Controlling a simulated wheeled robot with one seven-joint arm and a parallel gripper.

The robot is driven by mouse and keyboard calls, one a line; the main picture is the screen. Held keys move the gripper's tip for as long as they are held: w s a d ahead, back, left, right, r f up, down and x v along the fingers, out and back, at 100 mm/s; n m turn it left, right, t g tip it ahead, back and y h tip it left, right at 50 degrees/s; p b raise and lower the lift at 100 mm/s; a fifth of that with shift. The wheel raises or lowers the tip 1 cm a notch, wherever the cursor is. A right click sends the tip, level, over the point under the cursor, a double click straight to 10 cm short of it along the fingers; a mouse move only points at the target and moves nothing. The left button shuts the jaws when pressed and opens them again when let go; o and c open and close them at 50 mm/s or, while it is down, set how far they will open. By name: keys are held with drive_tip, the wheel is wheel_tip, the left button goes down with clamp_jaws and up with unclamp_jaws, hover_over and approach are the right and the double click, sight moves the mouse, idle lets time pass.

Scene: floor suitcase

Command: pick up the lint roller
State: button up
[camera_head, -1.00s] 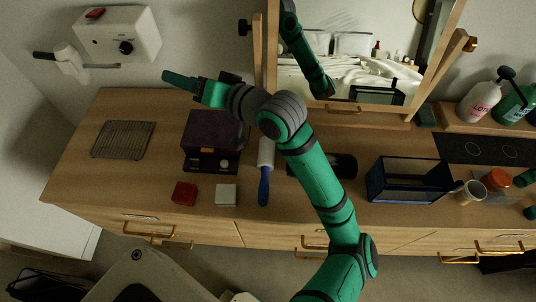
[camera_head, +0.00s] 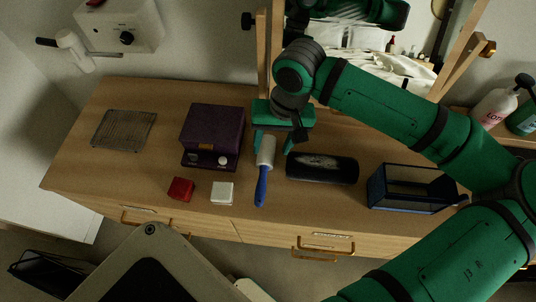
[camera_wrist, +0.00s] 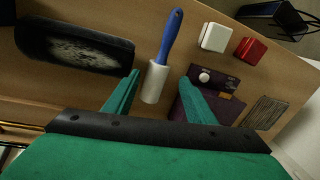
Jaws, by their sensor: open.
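The lint roller (camera_head: 264,165) lies on the wooden dresser top, its white roll toward the back and its blue handle toward the front edge. In the wrist view the lint roller (camera_wrist: 155,80) shows between my fingers, handle pointing away. My gripper (camera_head: 270,148) is open and empty above the roll end, with a finger to either side in the picture. Its green fingers also show in the wrist view (camera_wrist: 160,82). I cannot tell how far above the roller the fingertips are.
A purple box (camera_head: 212,135) stands just left of the roller. A black brush (camera_head: 322,168) lies close on its right. A red box (camera_head: 181,189) and a white box (camera_head: 222,193) sit front left. A glass-sided case (camera_head: 410,188) stands right; a mirror rises behind.

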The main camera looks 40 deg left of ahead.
hover_over(265, 166)
drive_tip(key=f, duration=0.6)
drive_tip(key=shift+w+d, duration=0.25)
drive_tip(key=shift+d, duration=0.1)
drive_tip(key=shift+s+a+f, duration=0.1)
drive_tip(key=shift+a+f, duration=0.05)
drive_tip(key=shift+f, duration=1.05)
drive_tip(key=shift+s+a+f, duration=0.1)
drive_tip(key=shift+f, duration=1.05)
drive_tip(key=shift+c, duration=0.3)
drive_tip(key=shift+w, duration=0.1)
drive_tip(key=c, duration=0.8)
